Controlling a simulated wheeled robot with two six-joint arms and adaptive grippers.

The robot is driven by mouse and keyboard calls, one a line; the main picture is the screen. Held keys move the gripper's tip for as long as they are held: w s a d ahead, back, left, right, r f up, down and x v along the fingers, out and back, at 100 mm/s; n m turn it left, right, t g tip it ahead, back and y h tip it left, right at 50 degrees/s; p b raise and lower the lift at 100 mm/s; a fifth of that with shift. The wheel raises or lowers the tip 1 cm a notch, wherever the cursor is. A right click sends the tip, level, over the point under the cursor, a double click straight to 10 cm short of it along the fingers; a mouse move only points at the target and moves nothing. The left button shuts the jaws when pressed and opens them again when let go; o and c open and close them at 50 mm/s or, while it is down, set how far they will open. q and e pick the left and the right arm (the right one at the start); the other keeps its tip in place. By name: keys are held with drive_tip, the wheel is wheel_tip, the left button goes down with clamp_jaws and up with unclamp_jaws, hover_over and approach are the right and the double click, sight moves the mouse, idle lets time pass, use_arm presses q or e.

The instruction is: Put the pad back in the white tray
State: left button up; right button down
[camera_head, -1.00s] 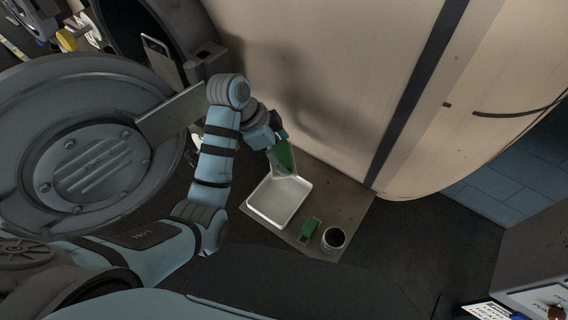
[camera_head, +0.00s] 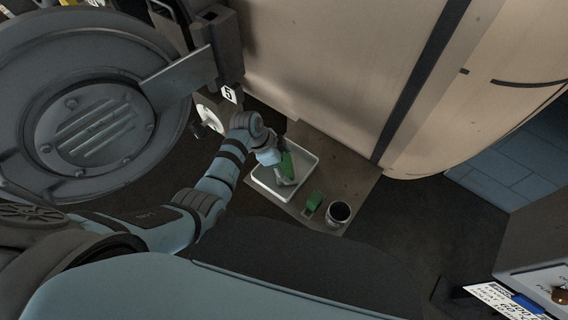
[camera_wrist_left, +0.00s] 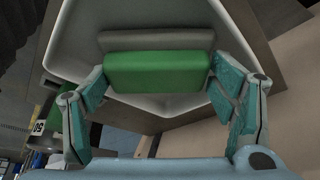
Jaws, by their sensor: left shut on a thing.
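The white tray (camera_head: 272,187) sits on a flat brown board, below the large beige drum. My left gripper (camera_head: 280,158) is over the tray and shut on the pad (camera_head: 287,168), which is green with a grey layer. In the left wrist view the pad (camera_wrist_left: 157,72) lies crosswise between both fingers (camera_wrist_left: 157,80), green face toward the camera and grey part behind. The tray's white walls (camera_wrist_left: 72,45) surround it there. I cannot tell whether the pad touches the tray floor. My right gripper is out of view.
A small green block (camera_head: 314,201) and a dark-filled round cup (camera_head: 338,213) stand right of the tray on the board (camera_head: 352,180). The beige drum (camera_head: 330,70) rises behind. A big round grey door (camera_head: 90,120) is at the left.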

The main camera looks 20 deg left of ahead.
use_arm(q)
drive_tip(key=o, duration=0.7)
drive_tip(key=shift+o, duration=0.2)
drive_tip(key=shift+w, duration=0.1)
drive_tip(key=shift+a+r, duration=0.15)
drive_tip(key=shift+r, duration=0.25)
drive_tip(key=p+v, duration=0.2)
drive_tip(key=v, duration=0.9)
drive_tip(key=shift+a, duration=0.1)
